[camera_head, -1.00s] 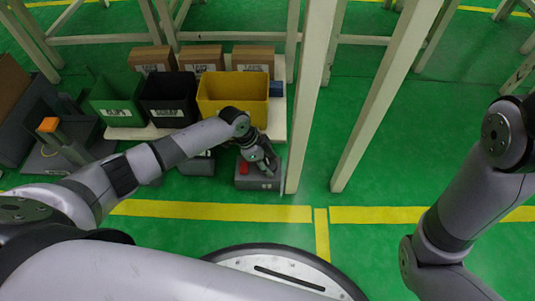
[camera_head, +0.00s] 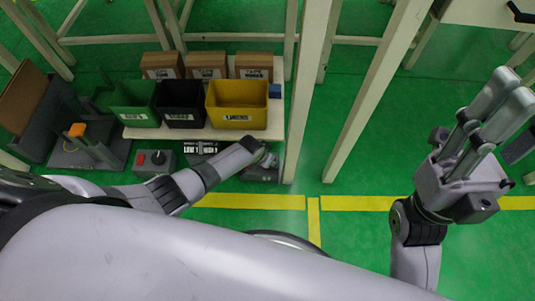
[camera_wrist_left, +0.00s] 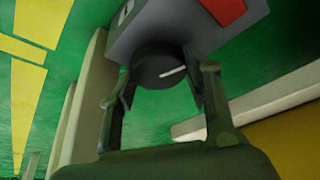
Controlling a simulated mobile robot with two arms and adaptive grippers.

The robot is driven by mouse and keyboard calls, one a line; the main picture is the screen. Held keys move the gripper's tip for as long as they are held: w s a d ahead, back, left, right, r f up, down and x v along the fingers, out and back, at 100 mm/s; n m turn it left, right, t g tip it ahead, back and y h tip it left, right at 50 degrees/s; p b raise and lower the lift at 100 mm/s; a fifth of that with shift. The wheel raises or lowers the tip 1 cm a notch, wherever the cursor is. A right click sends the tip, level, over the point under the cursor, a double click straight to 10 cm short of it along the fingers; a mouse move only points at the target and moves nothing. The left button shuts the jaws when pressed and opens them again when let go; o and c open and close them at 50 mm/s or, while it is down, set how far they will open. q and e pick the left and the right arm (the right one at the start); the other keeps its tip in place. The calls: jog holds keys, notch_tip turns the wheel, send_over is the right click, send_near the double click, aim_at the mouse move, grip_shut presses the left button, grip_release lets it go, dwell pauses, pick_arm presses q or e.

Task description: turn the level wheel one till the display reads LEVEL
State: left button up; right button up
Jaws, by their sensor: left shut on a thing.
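My left gripper (camera_head: 265,160) is at a grey control box (camera_head: 262,177) below the yellow bin, and its arm hides part of that box. In the left wrist view, its two fingers stand on either side of a dark round wheel (camera_wrist_left: 158,68) with a white line, shut on it. A red part (camera_wrist_left: 224,8) sits beside the wheel on the box. A small dark display panel (camera_head: 200,148) with white characters lies left of the gripper; I cannot read it surely. My right gripper (camera_head: 505,95) is raised at the right, fingers extended, open and empty.
Another grey box (camera_head: 154,162) with a red button and dark knob stands left of the display. Green (camera_head: 135,118), black (camera_head: 180,118) and yellow (camera_head: 236,121) bins stand on a low shelf, with cartons (camera_head: 207,65) behind. A pale post (camera_head: 307,100) rises close right of the gripper.

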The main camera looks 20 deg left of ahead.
pick_arm(q)
jog(key=n, duration=0.2)
jog(key=n+y+p, duration=0.1)
jog(key=n, duration=0.1)
jog(key=shift+s+d+n+y, duration=0.1)
jog(key=shift+d+n+y, duration=0.1)
jog(key=shift+n+y, duration=0.1)
jog(key=shift+f+n+y+b, duration=0.1)
jog(key=shift+n+y+b, duration=0.5)
jog(key=shift+n, duration=1.3)
jog(key=o, duration=0.9)
jog(key=shift+r, duration=0.2)
notch_tip(320, 180, up, 10)
jog(key=shift+f, duration=0.15)
